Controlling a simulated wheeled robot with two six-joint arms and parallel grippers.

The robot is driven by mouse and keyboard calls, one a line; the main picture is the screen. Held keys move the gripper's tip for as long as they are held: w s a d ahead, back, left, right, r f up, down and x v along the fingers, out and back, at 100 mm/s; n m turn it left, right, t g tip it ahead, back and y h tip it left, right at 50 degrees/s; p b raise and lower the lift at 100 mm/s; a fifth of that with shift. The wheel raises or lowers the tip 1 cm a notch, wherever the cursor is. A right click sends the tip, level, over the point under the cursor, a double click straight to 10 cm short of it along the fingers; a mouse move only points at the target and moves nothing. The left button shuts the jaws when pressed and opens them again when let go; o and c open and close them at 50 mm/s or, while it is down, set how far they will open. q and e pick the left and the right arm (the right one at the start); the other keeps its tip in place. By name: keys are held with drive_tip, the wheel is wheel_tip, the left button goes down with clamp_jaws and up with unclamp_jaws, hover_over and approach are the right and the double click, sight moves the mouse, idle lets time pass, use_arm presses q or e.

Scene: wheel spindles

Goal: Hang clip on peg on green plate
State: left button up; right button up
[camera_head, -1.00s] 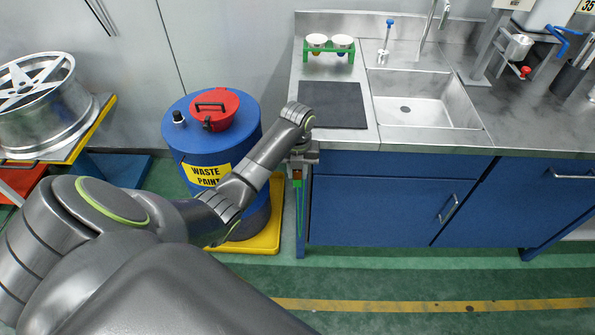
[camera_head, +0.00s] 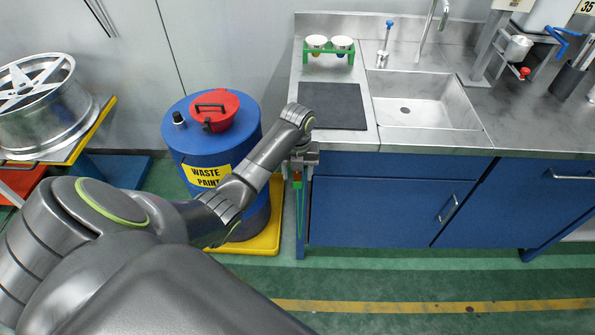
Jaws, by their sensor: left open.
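My left gripper (camera_head: 300,168) points down at the left end of the blue sink cabinet, and it is open. A thin green plate (camera_head: 300,208), seen almost edge-on, hangs at the cabinet's left side just below the gripper. A small orange-red piece (camera_head: 297,180) shows between the gripper and the plate; it is too small to tell whether it is the clip. The peg cannot be made out; my left gripper and wrist cover that spot. My right gripper is not in view.
A blue waste paint drum (camera_head: 204,145) with a red lid stands left of my forearm on a yellow base. The steel counter (camera_head: 345,143) carries a dark mat (camera_head: 332,106), a green cup rack (camera_head: 330,50) and a sink (camera_head: 425,97). The green floor in front is clear.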

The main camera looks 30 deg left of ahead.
use_arm(q)
wheel_tip(320, 180, up, 9)
drive_tip(key=shift+w+r+p, duration=0.1)
drive_tip(key=shift+r+p, duration=0.05)
drive_tip(key=shift+p, duration=0.5)
wheel_tip(320, 180, up, 8)
drive_tip(key=p, duration=0.8)
